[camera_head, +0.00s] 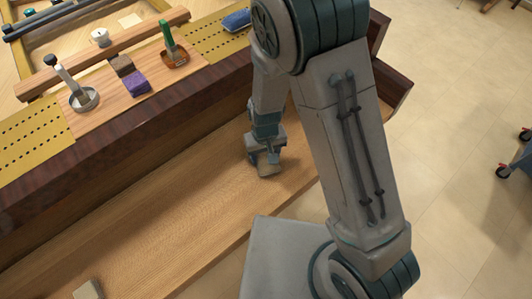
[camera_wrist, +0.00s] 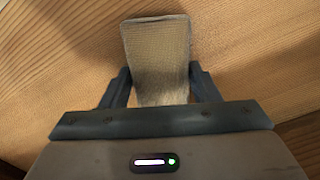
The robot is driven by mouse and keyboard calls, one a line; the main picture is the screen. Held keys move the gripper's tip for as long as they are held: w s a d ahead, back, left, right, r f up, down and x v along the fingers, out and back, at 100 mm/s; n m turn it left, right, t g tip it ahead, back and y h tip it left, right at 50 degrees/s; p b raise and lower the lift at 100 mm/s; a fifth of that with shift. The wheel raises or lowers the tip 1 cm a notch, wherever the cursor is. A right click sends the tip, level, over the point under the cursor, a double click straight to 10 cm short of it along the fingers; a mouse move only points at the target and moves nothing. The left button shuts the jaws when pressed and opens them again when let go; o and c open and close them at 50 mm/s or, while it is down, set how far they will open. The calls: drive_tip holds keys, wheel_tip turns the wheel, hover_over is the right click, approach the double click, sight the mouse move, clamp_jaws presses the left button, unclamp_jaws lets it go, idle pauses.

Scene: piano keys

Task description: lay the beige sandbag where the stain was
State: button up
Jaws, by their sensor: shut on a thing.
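The beige sandbag (camera_wrist: 157,55) is a small woven block between my gripper's two dark fingers in the wrist view. In the head view the sandbag (camera_head: 268,168) shows at the lower end of my arm, low over the long wooden board. My gripper (camera_wrist: 160,90) is shut on it; in the head view my gripper (camera_head: 264,157) is partly hidden by my own wrist. I cannot tell whether the sandbag touches the board (camera_head: 170,220). No stain shows on the visible part of the board.
A dark wooden rail (camera_head: 130,138) runs behind the board. A pale block (camera_head: 88,290) lies at the board's near left. The board's middle is clear.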

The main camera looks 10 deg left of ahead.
drive_tip(key=shift+f, duration=0.2)
drive_tip(key=o, duration=1.2)
drive_tip(key=shift+o, duration=0.2)
drive_tip(key=shift+r, duration=0.1)
wheel_tip(320, 180, up, 12)
drive_tip(key=p, duration=0.1)
drive_tip(key=s+d+r+m+t, duration=0.1)
drive_tip(key=s+d+r+m, duration=0.1)
drive_tip(key=d+r, duration=0.6)
drive_tip(key=s+d+r+m+t, duration=0.1)
drive_tip(key=s+d+r+m, duration=0.2)
drive_tip(key=d, duration=1.1)
wheel_tip(320, 180, up, 5)
drive_tip(key=shift+s+d+r+m+t, duration=0.1)
drive_tip(key=shift+s+d+m+t, duration=0.25)
drive_tip(key=shift+s, duration=0.9)
